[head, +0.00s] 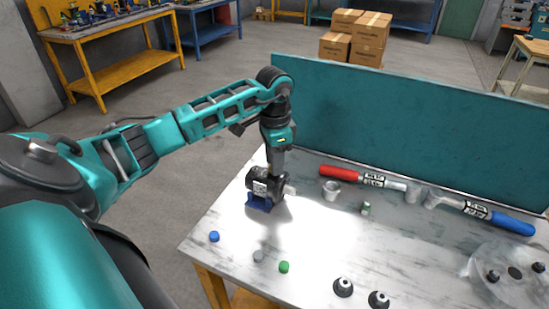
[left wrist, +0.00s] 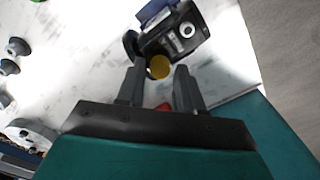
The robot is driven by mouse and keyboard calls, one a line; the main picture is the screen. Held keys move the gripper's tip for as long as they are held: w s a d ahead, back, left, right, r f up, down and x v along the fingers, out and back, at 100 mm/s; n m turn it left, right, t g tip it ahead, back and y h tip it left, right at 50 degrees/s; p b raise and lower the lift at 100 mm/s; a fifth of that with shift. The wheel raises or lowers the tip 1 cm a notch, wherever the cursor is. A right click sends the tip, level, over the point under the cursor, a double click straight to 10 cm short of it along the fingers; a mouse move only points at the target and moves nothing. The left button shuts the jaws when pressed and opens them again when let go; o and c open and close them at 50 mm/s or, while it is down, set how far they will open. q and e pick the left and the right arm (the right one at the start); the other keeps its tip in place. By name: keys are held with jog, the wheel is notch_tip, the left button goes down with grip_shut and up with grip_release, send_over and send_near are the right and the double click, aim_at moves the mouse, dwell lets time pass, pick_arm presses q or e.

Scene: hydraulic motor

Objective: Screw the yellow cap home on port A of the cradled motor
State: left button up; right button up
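The dark motor (head: 264,180) sits in a blue cradle (head: 259,204) at the left part of the table. In the left wrist view the motor (left wrist: 172,38) is at the top, with a pale round face and part of the blue cradle (left wrist: 152,10). The yellow cap (left wrist: 159,67) lies between my left fingertips, against the near side of the motor. My left gripper (left wrist: 161,70) appears shut on it, with a finger on each side. In the head view my left gripper (head: 275,165) points down at the motor and hides the cap. How far the cap is seated cannot be seen. My right gripper is out of view.
Blue (head: 214,236), grey (head: 258,256) and green (head: 284,267) caps lie in front of the motor. Red-handled (head: 338,172) and blue-handled (head: 512,224) tools lie along the back, by a teal panel (head: 400,110). Two dark cones (head: 343,287) stand at the front.

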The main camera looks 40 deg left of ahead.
pick_arm(q)
grip_shut()
jog(key=m, duration=0.5)
jog(key=shift+f+m, duration=0.1)
jog(key=shift+m, duration=0.3)
jog(key=m, duration=0.4)
jog(key=shift+m, duration=0.3)
grip_release()
